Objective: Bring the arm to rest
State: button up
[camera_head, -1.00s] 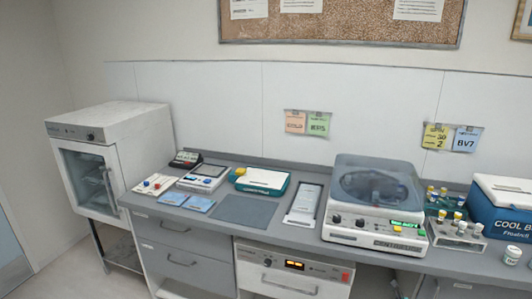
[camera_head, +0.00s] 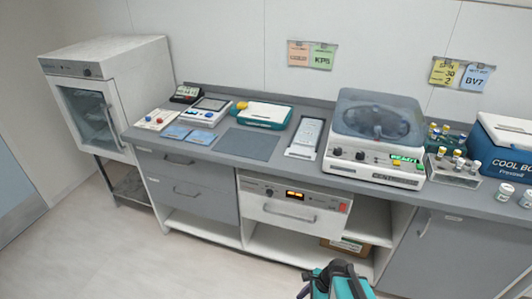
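The end of my arm with my gripper (camera_head: 335,280), teal and black, shows at the bottom edge, right of centre. It is in front of the bench and below the level of its top, apart from everything on it. It is cut off by the frame edge and small, so I cannot tell whether its fingers are open or shut. I see nothing held in it.
The grey bench (camera_head: 330,176) carries a centrifuge (camera_head: 375,135), a teal-edged device (camera_head: 263,115), vial racks (camera_head: 455,170) and a blue cool box (camera_head: 503,145). A white cabinet (camera_head: 105,90) stands at left. The floor (camera_head: 120,255) in front is clear.

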jog(key=s+a+f+n+g+h, duration=0.1)
jog(key=s+a+f+n+g, duration=0.2)
jog(key=s+n, duration=0.5)
jog(key=s+d+f+n+g+h, duration=0.1)
jog(key=s+d+n+g+h, duration=0.1)
jog(key=s+d+n, duration=0.4)
jog(key=s+n+h, duration=0.1)
jog(key=s+n, duration=0.2)
jog(key=n, duration=0.2)
jog(key=shift+d+f+n+h, duration=0.25)
jog(key=shift+f+n+h, duration=0.05)
jog(key=shift+h, duration=0.1)
jog(key=shift+s, duration=0.1)
dwell(0.4)
